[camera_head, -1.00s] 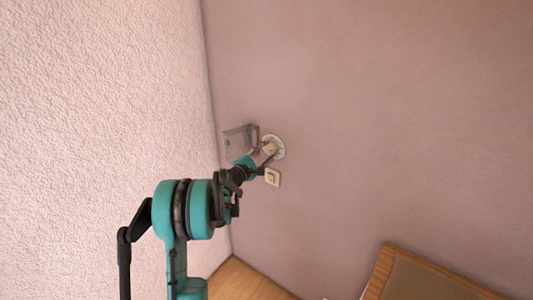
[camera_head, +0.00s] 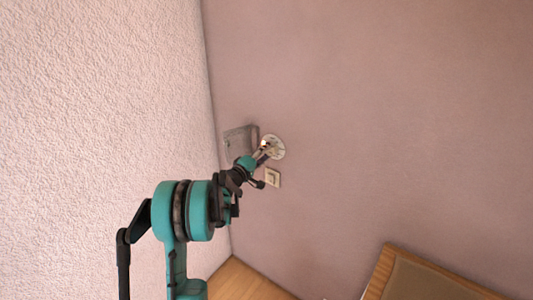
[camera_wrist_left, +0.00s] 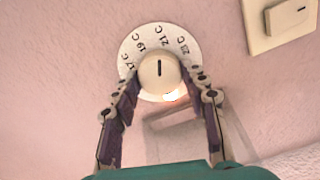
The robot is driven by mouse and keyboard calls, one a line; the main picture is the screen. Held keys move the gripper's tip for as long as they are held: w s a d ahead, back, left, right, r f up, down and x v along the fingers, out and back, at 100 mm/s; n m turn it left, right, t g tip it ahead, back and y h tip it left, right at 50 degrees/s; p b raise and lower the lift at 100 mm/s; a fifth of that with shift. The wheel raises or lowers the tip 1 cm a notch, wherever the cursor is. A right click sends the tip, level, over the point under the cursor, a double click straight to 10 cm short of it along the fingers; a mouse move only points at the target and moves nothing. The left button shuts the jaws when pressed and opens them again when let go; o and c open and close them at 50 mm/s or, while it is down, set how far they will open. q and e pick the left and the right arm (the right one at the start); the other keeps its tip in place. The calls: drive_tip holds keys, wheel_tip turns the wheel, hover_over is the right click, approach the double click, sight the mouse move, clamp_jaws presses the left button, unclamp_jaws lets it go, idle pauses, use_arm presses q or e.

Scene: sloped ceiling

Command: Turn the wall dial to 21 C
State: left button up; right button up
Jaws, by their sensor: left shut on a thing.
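The wall dial is a round white plate (camera_wrist_left: 127,52) with a cream knob (camera_wrist_left: 158,77) at its middle; its marks read 17 C, 19 C, 21 C and 23 C. The dark line on the knob points almost straight up in the left wrist view, near 21 C and slightly to its 19 C side. My left gripper (camera_wrist_left: 165,77) is shut on the knob, one finger on each side. In the head view the dial plate (camera_head: 279,147) shows on the wall, partly hidden by the left gripper (camera_head: 264,149). My right gripper is not in view.
A grey box (camera_head: 238,141) is on the wall just left of the dial. A light switch (camera_head: 273,177) is below the dial in the head view. A wood-framed piece (camera_head: 383,268) stands at lower right. The wall to the right is bare.

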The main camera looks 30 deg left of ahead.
use_arm(q)
drive_tip(key=shift+m, duration=0.4)
drive_tip(key=o, duration=1.2)
drive_tip(key=shift+c, duration=0.2)
drive_tip(key=s, duration=1.2)
drive_tip(key=shift+a, duration=0.45)
